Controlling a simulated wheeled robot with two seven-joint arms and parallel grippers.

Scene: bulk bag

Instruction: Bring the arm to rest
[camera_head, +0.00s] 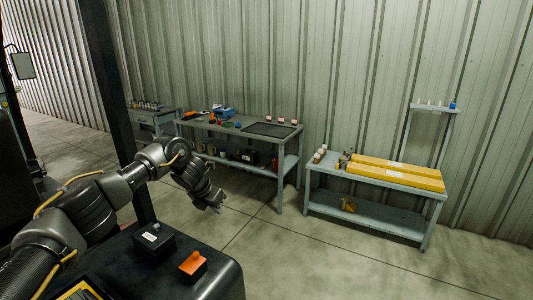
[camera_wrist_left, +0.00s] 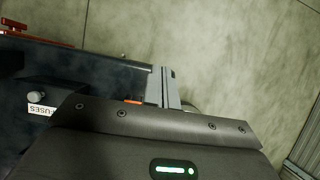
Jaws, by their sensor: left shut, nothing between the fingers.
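My left arm comes in from the left in the head view and bends downward at its wrist. Its gripper (camera_head: 214,202) hangs over the open concrete floor, just beyond the dark machine top (camera_head: 215,268). The fingers are together with nothing between them. In the left wrist view the grey fingers (camera_wrist_left: 165,88) stick out past the dark gripper housing, which hides much of the lower picture. My right gripper is in neither view.
A black box (camera_head: 153,240) and an orange-topped box (camera_head: 193,264) stand on the machine top. A grey workbench (camera_head: 228,130) with tools and a lower bench (camera_head: 360,215) with yellow long boxes (camera_head: 395,172) stand along the corrugated wall. Floor between is clear.

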